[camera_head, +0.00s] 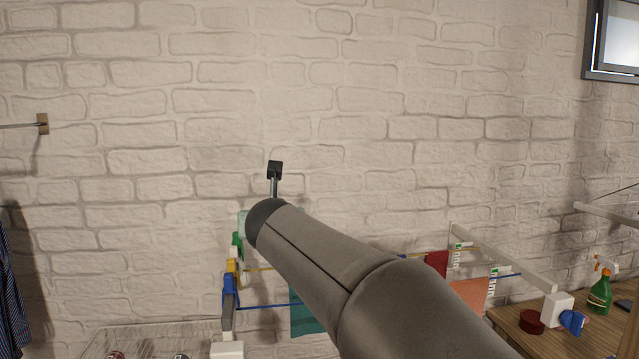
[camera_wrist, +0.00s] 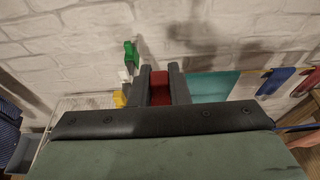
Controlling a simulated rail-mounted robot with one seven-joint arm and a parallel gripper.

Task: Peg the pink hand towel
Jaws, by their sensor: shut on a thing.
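In the wrist view my gripper (camera_wrist: 160,72) is shut on a small red block-like piece, which looks like a peg (camera_wrist: 160,92). Its full shape is hidden between the fingers. In the head view my arm hides the gripper fingers. A salmon-pink cloth, likely the pink hand towel (camera_head: 468,299), hangs at the lower right on the drying lines, partly behind my arm. White striped pegs or clips (camera_head: 492,284) show at its right edge. My gripper is left of it, in front of the wall near a teal cloth (camera_wrist: 213,87).
A dark red cloth (camera_head: 437,263) hangs behind the pink one. Green, yellow and blue pieces (camera_head: 231,285) stand on the left line end. A wooden counter (camera_head: 504,320) at right holds a green spray bottle (camera_head: 600,291) and a red round item (camera_head: 532,321). A wire rack (camera_head: 150,338) is lower left.

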